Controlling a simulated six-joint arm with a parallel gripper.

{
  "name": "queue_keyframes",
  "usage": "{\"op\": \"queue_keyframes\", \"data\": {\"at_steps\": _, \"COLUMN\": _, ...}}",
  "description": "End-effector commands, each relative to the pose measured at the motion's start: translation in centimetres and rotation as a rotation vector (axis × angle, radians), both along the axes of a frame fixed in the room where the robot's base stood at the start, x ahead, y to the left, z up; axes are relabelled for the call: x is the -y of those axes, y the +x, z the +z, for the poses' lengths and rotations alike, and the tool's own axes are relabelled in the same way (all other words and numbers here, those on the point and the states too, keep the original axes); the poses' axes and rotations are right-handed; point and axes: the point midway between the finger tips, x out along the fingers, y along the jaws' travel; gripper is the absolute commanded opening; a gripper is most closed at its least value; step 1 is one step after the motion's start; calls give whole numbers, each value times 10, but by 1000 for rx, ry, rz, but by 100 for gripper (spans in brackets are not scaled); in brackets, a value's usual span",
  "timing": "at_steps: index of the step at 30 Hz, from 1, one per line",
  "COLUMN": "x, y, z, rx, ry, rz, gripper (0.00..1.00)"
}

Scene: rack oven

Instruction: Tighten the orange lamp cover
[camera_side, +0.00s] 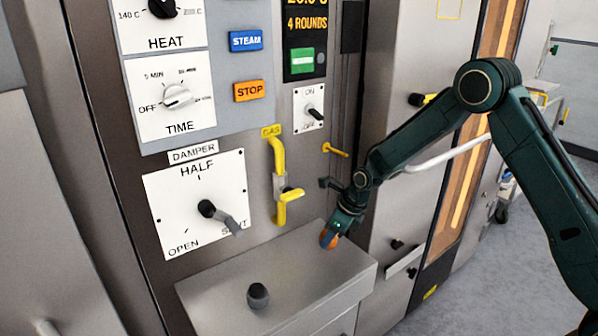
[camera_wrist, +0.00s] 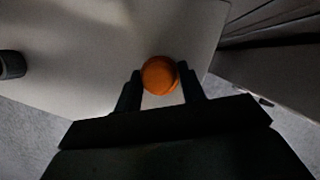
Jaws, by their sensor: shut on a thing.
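The orange lamp cover (camera_side: 328,239) is a small round cap at the back right of the grey metal box top. In the wrist view the orange lamp cover (camera_wrist: 160,76) sits between the two dark fingers. My gripper (camera_side: 338,232) reaches down onto it from above, and in the wrist view my gripper (camera_wrist: 160,90) is shut on its sides. Much of the cover is hidden by my gripper in the side view. I cannot tell how tightly the cover sits on the box.
The box top (camera_side: 215,290) carries a black knob (camera_side: 258,295) toward the front. A yellow gas pipe and handle (camera_side: 284,190) stand on the panel left of my gripper. The damper dial (camera_side: 215,213) is farther left. A yellow peg (camera_side: 336,150) sticks out above my wrist.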

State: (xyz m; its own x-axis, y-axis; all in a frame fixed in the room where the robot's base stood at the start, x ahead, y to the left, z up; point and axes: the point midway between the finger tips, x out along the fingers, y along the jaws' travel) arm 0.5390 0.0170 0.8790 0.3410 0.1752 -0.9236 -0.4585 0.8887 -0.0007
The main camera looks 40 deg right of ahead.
Motion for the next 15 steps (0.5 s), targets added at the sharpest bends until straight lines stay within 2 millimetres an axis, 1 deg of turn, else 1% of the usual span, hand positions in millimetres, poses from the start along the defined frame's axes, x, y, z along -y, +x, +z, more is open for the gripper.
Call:
{"op": "queue_keyframes", "data": {"at_steps": 6, "x": 0, "y": 0, "z": 0, "rx": 0, "ry": 0, "rz": 1, "gripper": 10}}
{"op": "queue_keyframes", "data": {"at_steps": 7, "x": 0, "y": 0, "z": 0, "rx": 0, "ry": 0, "rz": 2, "gripper": 42}}
{"op": "queue_keyframes", "data": {"at_steps": 9, "x": 0, "y": 0, "z": 0, "rx": 0, "ry": 0, "rz": 2, "gripper": 56}}
{"op": "queue_keyframes", "data": {"at_steps": 10, "x": 0, "y": 0, "z": 0, "rx": 0, "ry": 0, "rz": 2, "gripper": 61}}
{"op": "queue_keyframes", "data": {"at_steps": 11, "x": 0, "y": 0, "z": 0, "rx": 0, "ry": 0, "rz": 2, "gripper": 65}}
{"op": "queue_keyframes", "data": {"at_steps": 15, "x": 0, "y": 0, "z": 0, "rx": 0, "ry": 0, "rz": 2, "gripper": 65}}
